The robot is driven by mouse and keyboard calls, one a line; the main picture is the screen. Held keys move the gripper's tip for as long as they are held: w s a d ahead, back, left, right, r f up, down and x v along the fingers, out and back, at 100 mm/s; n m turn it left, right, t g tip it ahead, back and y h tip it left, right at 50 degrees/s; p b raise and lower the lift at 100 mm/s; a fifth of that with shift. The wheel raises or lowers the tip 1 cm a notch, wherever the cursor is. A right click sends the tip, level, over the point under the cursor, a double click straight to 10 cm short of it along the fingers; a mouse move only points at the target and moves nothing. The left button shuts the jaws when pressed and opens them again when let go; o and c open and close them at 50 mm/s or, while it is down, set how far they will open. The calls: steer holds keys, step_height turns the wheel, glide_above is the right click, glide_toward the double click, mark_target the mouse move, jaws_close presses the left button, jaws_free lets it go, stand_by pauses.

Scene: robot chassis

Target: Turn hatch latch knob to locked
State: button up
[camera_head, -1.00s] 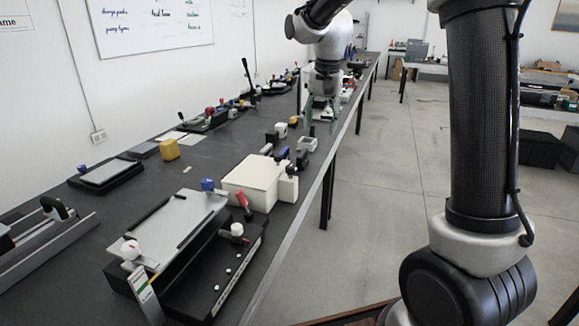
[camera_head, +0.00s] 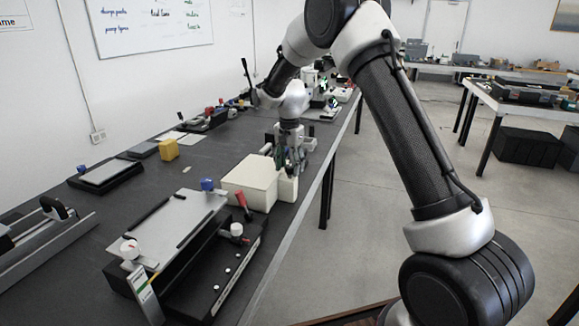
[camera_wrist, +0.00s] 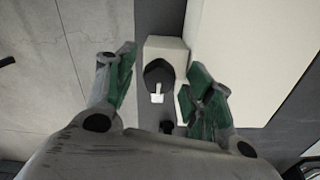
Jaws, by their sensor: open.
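A black knob (camera_wrist: 157,74) with a white pointer shows in the wrist view, against a small cream block (camera_wrist: 165,48). The pointer is towards the bottom of the picture; I cannot read any locked mark. In the head view the small cream block (camera_head: 287,188) stands at the right side of a larger cream box (camera_head: 250,180), and the knob cannot be made out there. My gripper (camera_head: 288,165) is just above the block. In the wrist view my gripper (camera_wrist: 160,76) is open, with its green-padded fingers on either side of the knob and apart from it.
The larger cream box (camera_wrist: 245,50) lies close to the right finger. A black fixture with a red-handled lever (camera_head: 242,203) and white knobs stands nearer on the bench (camera_head: 120,215). A yellow block (camera_head: 168,149) sits further left.

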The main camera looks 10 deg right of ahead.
steer(key=shift+f, duration=0.2)
steer(key=c, duration=1)
